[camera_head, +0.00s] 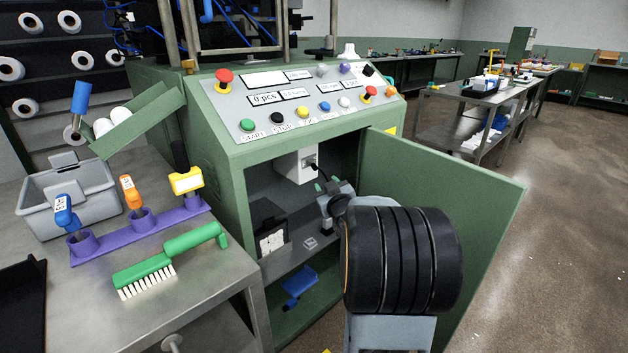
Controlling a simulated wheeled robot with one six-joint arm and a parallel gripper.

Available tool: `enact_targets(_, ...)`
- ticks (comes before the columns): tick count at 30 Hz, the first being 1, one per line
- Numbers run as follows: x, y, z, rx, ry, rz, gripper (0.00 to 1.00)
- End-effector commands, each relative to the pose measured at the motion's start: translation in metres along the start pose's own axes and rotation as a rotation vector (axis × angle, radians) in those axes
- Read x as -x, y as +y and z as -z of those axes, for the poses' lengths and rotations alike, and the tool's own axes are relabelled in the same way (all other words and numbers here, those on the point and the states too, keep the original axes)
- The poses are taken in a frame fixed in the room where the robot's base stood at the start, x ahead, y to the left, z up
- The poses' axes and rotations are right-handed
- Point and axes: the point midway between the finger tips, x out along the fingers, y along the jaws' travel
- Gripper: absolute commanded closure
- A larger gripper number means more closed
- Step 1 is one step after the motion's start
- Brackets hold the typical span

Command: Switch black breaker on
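Inside the open green cabinet (258,180), a white box (293,170) is fixed high up, with a small fitting (310,163) on its front. A small black part (316,167) sticks out there toward my gripper; it may be the black breaker's lever, but it is too small to tell its position. My gripper (325,190) is inside the cabinet opening, just below and right of the white box. My own arm hides much of it, so I cannot tell whether its fingers are open, shut or touching the black part.
The green cabinet door (440,185) stands open on the right, close to my arm. A control panel (290,123) with coloured buttons is above the opening. A black holder (265,215) sits on the shelf. A workbench (215,285) with a green brush (145,272) is left.

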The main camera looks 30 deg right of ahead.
Motion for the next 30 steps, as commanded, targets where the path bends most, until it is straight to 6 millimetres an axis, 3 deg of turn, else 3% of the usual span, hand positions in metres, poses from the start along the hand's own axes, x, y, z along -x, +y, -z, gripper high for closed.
enact_targets(5, -0.019, 0.001, -0.005, 0.003, 0.017, 0.000, 0.56)
enact_targets(18, -0.101, 0.001, -0.003, 0.003, 0.016, 0.000, 0.56)
enact_targets(24, -0.124, 0.001, -0.002, 0.002, 0.015, -0.001, 0.56)
enact_targets(30, -0.135, 0.001, -0.002, 0.003, 0.015, 0.000, 0.56)
